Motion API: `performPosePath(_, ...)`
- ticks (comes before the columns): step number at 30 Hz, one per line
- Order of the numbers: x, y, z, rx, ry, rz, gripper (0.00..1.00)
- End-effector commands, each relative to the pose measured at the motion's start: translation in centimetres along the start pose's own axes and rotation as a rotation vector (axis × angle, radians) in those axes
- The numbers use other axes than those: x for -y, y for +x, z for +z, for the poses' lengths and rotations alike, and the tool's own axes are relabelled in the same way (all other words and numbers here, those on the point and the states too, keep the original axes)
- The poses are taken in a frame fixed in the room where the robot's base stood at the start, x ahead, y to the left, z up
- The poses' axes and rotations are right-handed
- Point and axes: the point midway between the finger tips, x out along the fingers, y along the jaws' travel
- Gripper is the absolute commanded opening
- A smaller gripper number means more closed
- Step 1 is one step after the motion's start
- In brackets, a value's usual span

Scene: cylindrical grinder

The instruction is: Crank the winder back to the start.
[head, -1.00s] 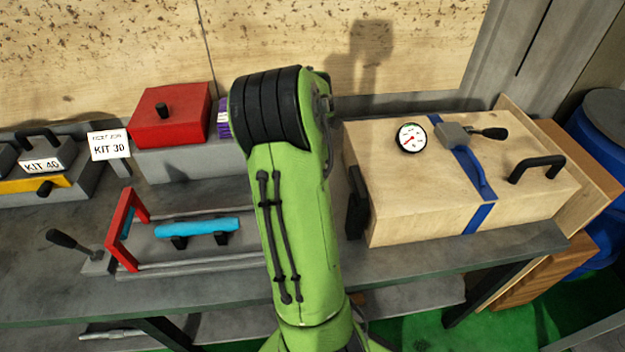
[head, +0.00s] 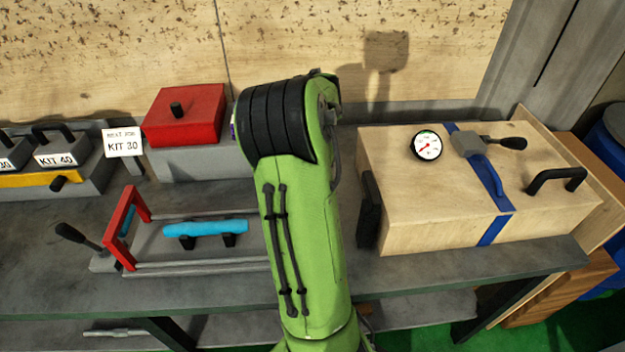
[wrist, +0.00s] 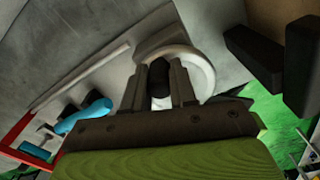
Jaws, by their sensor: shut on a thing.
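My gripper (wrist: 160,90) shows in the wrist view, its two fingers shut on a black handle (wrist: 160,72). A pale round wheel or ring (wrist: 205,72) lies just behind and to the right of the fingers; the handle appears to belong to it as the winder's crank. The fingers hide part of both. In the head view my green arm hides the gripper, the handle and the wheel. Left of the arm is a railed slide with a red end frame (head: 123,228) and a light-blue bar (head: 206,228). These also show at the wrist view's left.
A wooden box (head: 400,180) with a gauge (head: 426,146), blue strap and black handles stands right of my arm. A red box (head: 184,115) on a grey block and a KIT 30 sign (head: 123,143) stand behind the slide. A black-knobbed lever (head: 70,233) is at left.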

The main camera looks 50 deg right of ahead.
Motion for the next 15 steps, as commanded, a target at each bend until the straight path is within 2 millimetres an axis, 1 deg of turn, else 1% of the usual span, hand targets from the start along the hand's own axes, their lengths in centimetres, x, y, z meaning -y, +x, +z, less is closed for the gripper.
performPosePath(5, -0.04, 0.03, -0.04, -0.001, 0.0, 0.0, 0.0)
performPosePath(6, -0.04, 0.03, -0.04, -0.001, 0.0, 0.0, 0.29)
performPosePath(10, -0.02, 0.03, -0.04, -0.002, 0.0, 0.0, 0.49)
performPosePath(11, -0.02, 0.03, -0.04, -0.002, 0.0, 0.0, 0.52)
performPosePath(15, 0.0, 0.02, -0.03, -0.001, 0.001, 0.0, 0.52)
